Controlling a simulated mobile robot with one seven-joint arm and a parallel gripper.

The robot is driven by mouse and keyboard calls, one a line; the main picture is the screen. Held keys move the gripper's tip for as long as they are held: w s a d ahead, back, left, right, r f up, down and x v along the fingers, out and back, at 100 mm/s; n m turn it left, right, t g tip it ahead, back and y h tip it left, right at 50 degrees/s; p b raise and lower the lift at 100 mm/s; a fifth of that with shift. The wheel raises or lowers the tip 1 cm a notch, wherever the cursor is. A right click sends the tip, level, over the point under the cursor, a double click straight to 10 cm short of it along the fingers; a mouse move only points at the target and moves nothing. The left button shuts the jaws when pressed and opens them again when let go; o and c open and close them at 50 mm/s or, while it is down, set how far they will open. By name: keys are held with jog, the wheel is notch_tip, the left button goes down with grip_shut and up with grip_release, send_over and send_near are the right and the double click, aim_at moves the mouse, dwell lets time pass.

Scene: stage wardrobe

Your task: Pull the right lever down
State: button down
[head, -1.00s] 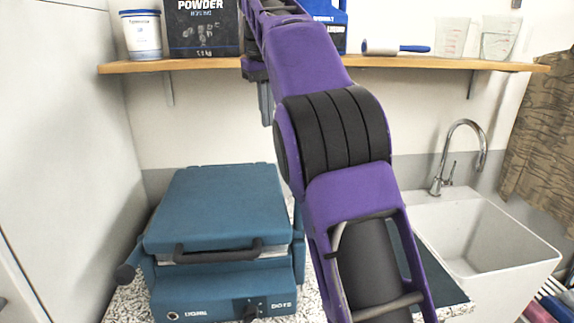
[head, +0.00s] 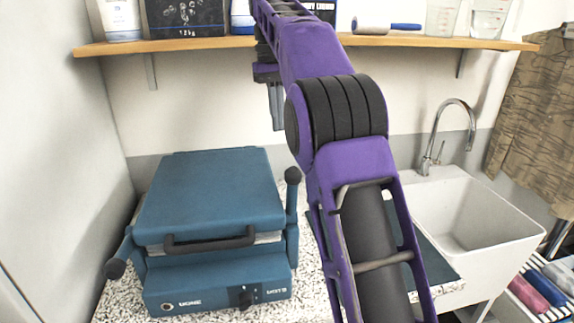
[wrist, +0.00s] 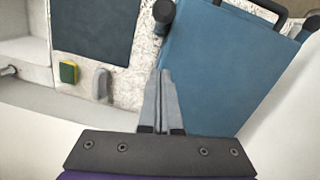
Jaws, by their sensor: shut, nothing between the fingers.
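The blue press-like machine (head: 210,210) stands on the speckled counter, with a black front handle (head: 210,239). Its right lever (head: 292,215) points up and ends in a black knob (head: 292,175). The left lever's knob (head: 115,268) sits lower, tilted toward the front. My gripper (head: 277,125) hangs above and behind the machine, its fingers pointing down and shut with nothing between them. In the wrist view the closed fingertips (wrist: 165,72) show over the machine's edge, apart from the right lever's knob (wrist: 164,12).
A wooden shelf (head: 400,41) with tubs, boxes and a roller runs behind my arm. A white sink (head: 470,220) with a faucet stands at right. The wrist view shows a dark mat (wrist: 92,35) and a yellow-green sponge (wrist: 69,72) on the counter. A white cabinet is at left.

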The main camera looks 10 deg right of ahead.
aim_at(292, 197)
jog(key=s+f, duration=0.2)
jog(key=f, duration=0.2)
jog(key=s+d+f+b, duration=0.1)
jog(key=s+f, duration=0.1)
jog(key=f, duration=0.3)
jog(key=shift+s+f, duration=0.15)
jog(key=shift+s, duration=0.1)
jog(key=shift+s+d+b, duration=0.1)
jog(key=shift+b, duration=0.5)
